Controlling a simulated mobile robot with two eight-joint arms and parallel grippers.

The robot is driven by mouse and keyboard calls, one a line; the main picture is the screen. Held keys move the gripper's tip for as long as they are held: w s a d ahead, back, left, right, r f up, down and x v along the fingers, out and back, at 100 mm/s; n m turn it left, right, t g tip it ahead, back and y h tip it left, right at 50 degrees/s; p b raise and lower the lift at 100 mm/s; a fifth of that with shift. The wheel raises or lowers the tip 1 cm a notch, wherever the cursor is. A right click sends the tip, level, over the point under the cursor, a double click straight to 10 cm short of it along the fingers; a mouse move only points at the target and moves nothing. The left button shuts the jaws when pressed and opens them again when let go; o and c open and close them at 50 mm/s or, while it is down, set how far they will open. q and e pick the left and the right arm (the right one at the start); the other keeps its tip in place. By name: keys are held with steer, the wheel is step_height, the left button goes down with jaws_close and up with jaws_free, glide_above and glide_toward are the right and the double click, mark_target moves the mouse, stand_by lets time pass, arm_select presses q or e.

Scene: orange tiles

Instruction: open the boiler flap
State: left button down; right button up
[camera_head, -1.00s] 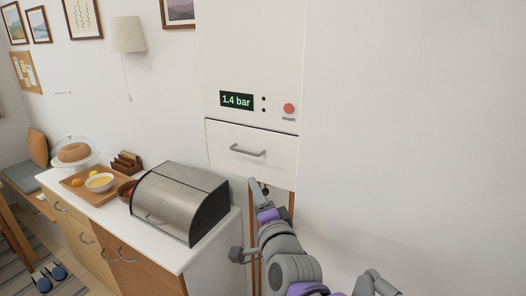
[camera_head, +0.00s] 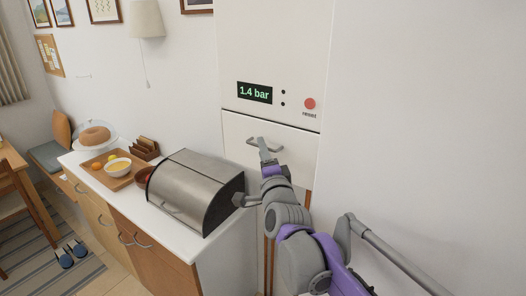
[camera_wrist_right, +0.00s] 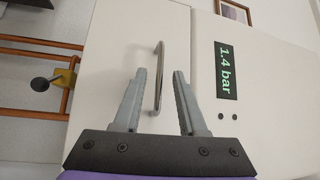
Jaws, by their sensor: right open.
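The white boiler (camera_head: 270,60) hangs on the wall with a green "1.4 bar" display (camera_head: 255,92) and a red reset button (camera_head: 310,104). Its flap (camera_head: 240,130) below is closed, with a grey bar handle (camera_head: 252,141). My right gripper (camera_head: 264,150) is at the handle and partly covers it in the head view. In the right wrist view the gripper (camera_wrist_right: 159,78) is open, with the handle (camera_wrist_right: 158,70) showing between its two fingers, beyond the tips. I cannot tell whether a finger touches the handle. My left gripper is not in view.
A steel bread box (camera_head: 190,190) stands on the white counter left of my right arm, close to it. A tray (camera_head: 118,180) with a bowl and fruit lies further left. Pipes and a brass valve (camera_wrist_right: 62,80) show under the boiler. The wall at right is bare.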

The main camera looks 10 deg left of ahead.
jaws_close()
stand_by(1.4)
